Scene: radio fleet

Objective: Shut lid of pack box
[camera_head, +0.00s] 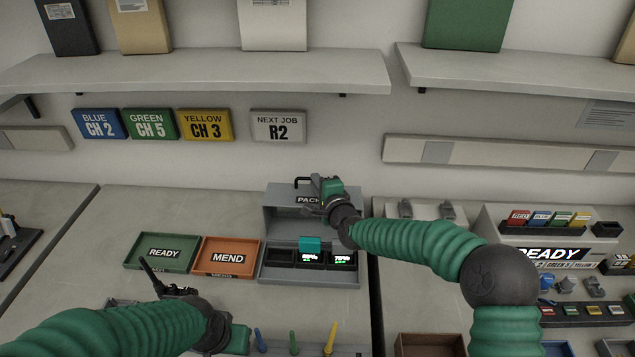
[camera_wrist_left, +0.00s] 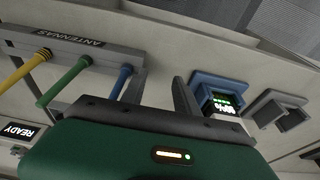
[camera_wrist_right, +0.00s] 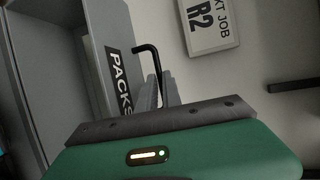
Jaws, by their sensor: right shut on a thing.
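The grey pack box (camera_head: 262,272) stands at the back middle of the bench. A black bent handle (camera_wrist_right: 150,52) sticks out from the lid. My right gripper (camera_wrist_right: 157,95) is shut on this handle, with its fingers close together. In the head view my right gripper (camera_head: 312,203) is at the lid's upper part. My left gripper (camera_wrist_left: 157,95) is open and empty above the front of the bench, away from the box.
Inside the box are lit displays (camera_head: 310,258) and a teal piece (camera_head: 310,244). A green READY tray (camera_head: 140,262) and an orange MEND tray (camera_head: 205,268) stand left of the box. An antenna rack (camera_wrist_left: 60,42) is in front. A wall sign (camera_head: 278,126) hangs behind the lid.

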